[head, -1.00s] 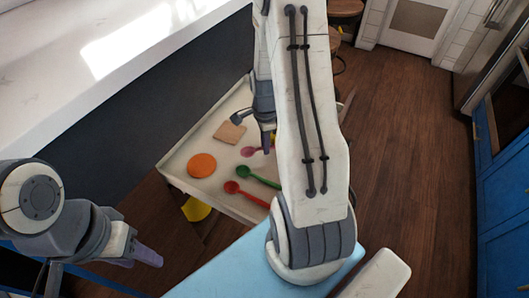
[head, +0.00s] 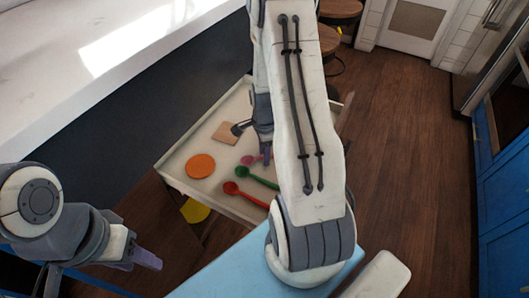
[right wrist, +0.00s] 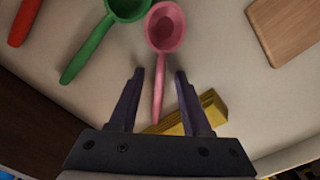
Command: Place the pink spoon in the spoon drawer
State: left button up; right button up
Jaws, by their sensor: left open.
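The pink spoon (head: 248,160) lies on a pale tray-like surface (head: 226,203), partly hidden by my right gripper in the head view. In the right wrist view the pink spoon (right wrist: 165,27) has its bowl at the top, and its handle runs down between the two fingers. My right gripper (right wrist: 159,73) is open around the handle, with a gap on both sides; it also shows in the head view (head: 252,144). My left gripper (head: 146,260) is open and empty at the lower left, away from the spoons. I cannot make out a spoon drawer.
A green spoon (head: 258,178) and a red spoon (head: 245,193) lie beside the pink one. An orange disc (head: 200,166), a tan square board (head: 226,132) and a yellow block (right wrist: 183,113) are near. A white counter (head: 60,70) runs along the left. Wooden floor is open at right.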

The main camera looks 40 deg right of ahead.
notch_tip(320, 180, up, 12)
jog(key=p, duration=0.3)
jog(key=a+r+n, duration=0.4)
jog(key=a+n, duration=0.2)
jog(key=a, duration=0.3)
jog(key=s+a+r+n, duration=0.2)
jog(key=a+r+n, duration=0.2)
jog(key=a+n, duration=0.55)
jog(key=s+a+r+n+y, duration=0.1)
jog(key=s+a+r+n, duration=0.2)
jog(key=s+a+n, duration=0.9)
jog(key=s+n, duration=0.2)
jog(key=s, duration=0.1)
jog(key=shift+r+n, duration=0.15)
jog(key=shift+n, duration=0.1)
